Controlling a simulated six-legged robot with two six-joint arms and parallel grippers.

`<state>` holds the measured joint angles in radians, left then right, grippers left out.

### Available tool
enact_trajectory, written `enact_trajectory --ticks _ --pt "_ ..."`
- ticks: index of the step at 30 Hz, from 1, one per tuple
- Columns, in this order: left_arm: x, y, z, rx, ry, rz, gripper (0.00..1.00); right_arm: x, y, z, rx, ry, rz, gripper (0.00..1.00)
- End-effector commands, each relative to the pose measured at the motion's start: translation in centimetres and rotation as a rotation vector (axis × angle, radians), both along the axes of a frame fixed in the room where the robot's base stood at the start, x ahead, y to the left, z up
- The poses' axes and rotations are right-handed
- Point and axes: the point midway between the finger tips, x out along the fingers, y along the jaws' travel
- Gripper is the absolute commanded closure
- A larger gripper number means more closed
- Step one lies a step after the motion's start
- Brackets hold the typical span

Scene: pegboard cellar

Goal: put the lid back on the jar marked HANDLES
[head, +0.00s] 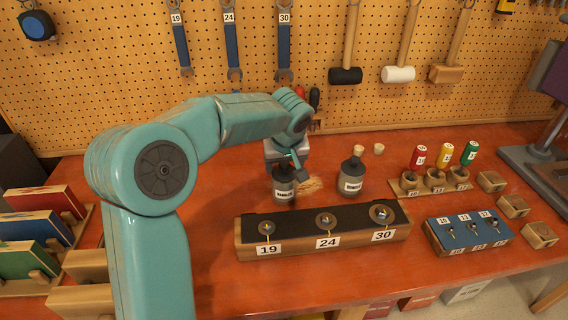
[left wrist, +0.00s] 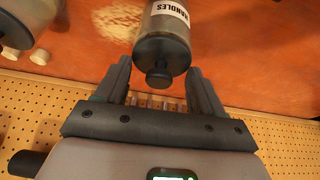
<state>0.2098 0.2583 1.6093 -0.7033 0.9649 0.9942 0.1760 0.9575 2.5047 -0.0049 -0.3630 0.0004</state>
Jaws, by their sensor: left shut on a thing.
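The jar marked HANDLES (left wrist: 163,27) is a grey see-through jar with a white label, seen in the left wrist view. In the head view it stands on the red bench (head: 283,190), under my left gripper (head: 284,166). A dark round lid with a knob (left wrist: 160,50) is at its mouth, lined up with it. I cannot tell whether the lid is fully seated or just above. My left gripper's two fingers, also in the left wrist view (left wrist: 158,76), are shut on the lid from both sides. My right gripper is not in view.
A second labelled jar (head: 352,180) with a dark top stands to the right, with two pale stoppers (head: 379,148) behind it. The pegboard (head: 330,60) rises behind.

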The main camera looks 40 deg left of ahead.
Motion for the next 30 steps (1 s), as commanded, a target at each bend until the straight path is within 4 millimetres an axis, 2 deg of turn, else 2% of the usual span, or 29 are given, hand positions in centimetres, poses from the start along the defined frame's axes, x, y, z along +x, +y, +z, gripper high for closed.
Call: enact_trajectory --ticks 14,15,17,30 --pt "0.0 0.0 -0.01 0.0 0.0 0.0 0.61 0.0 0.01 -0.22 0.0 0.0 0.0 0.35" --pt "0.0 0.0 -0.01 0.0 0.0 0.0 0.19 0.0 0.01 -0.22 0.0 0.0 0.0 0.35" --pt "0.0 0.0 -0.01 0.0 0.0 0.0 0.02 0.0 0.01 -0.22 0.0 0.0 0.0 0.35" --pt "0.0 0.0 -0.02 0.0 0.0 0.0 0.0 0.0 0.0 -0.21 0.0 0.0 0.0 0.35"
